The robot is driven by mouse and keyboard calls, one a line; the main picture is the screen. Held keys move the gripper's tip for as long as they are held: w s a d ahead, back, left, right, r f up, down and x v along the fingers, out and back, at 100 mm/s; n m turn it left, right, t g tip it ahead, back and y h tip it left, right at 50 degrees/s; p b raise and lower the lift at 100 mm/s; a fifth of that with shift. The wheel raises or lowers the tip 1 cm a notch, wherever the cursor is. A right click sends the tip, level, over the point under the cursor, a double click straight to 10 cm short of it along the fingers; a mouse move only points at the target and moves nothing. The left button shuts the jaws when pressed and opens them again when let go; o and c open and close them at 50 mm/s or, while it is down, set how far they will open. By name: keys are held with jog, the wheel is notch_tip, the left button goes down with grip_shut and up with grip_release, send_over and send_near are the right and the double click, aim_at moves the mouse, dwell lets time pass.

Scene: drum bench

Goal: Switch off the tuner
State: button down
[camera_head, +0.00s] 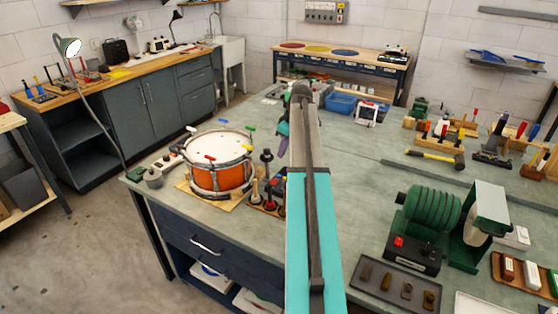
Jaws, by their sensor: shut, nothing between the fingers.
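My arm reaches up the middle of the view, over the grey-green bench. My gripper (283,144) is small and partly hidden beside the arm's far end, above the bench and to the right of the drum; it is shut with nothing seen in it. An orange drum (221,178) with a white head stands at the bench's left end, with several coloured keys around its rim. A small grey device (154,178) lies left of the drum, apart from my gripper. I cannot tell for sure that it is the tuner, and no switch state can be read.
A stand of dark-headed tools (267,187) is right of the drum. A green machine (428,222) with a red switch and a metal-piece tray (398,266) occupy the right front. A blue bin (341,104) and hand tools are farther back. Bare bench lies right of my arm.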

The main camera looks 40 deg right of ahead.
jog(key=shift+v, duration=0.85)
jog(key=shift+d, duration=0.2)
